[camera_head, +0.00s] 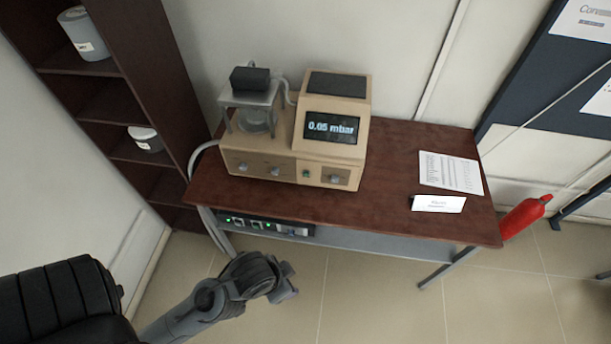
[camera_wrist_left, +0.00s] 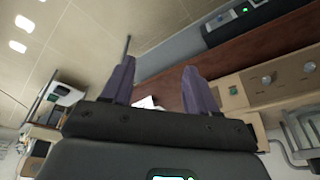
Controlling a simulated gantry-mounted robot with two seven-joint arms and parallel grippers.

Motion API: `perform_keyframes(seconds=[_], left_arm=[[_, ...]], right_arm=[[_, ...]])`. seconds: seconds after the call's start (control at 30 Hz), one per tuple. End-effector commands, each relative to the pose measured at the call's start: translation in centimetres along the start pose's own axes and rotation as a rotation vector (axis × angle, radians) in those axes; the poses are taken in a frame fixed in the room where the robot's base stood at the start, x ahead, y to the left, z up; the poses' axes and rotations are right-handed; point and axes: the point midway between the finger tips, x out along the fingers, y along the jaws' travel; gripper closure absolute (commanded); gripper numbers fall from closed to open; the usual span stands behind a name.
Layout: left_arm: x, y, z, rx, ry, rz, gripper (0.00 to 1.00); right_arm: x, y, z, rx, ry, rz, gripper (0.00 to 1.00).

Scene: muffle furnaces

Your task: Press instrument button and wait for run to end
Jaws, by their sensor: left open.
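The beige instrument (camera_head: 318,135) stands on the brown table. Its display (camera_head: 331,127) reads 0.05 mbar. A small green button (camera_head: 306,173) sits on its front panel, with knobs on either side. In the left wrist view part of the instrument's front (camera_wrist_left: 265,82) shows tilted at the right. My left gripper (camera_head: 284,282) is in front of the table and below its top, apart from the instrument. In the left wrist view its two fingers (camera_wrist_left: 159,67) are spread, with nothing held between them. My right gripper is not in view.
The brown tabletop (camera_head: 393,203) is clear to the right of the instrument, up to a printed sheet (camera_head: 451,172) and a white card (camera_head: 438,203). A box with green lights (camera_head: 265,226) is under the tabletop. Shelves (camera_head: 110,95) stand at the left. A red extinguisher (camera_head: 524,215) is at the right.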

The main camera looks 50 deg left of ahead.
Motion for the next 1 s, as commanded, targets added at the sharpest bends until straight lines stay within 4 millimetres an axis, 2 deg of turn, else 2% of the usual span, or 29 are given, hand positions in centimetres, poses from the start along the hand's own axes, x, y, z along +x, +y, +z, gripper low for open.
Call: perform_keyframes(seconds=[0.07, 0.43, 1.0], left_arm=[[0.0, 0.0, 0.0, 0.0, 0.0, 0.0, 0.44], [0.0, 0.0, 0.0, 0.0, 0.0, 0.0, 1.0], [0.0, 0.0, 0.0, 0.0, 0.0, 0.0, 1.0]], right_arm=[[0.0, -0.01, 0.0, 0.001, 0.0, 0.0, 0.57], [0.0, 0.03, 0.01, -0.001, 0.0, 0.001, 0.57], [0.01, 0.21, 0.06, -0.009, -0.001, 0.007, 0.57]])
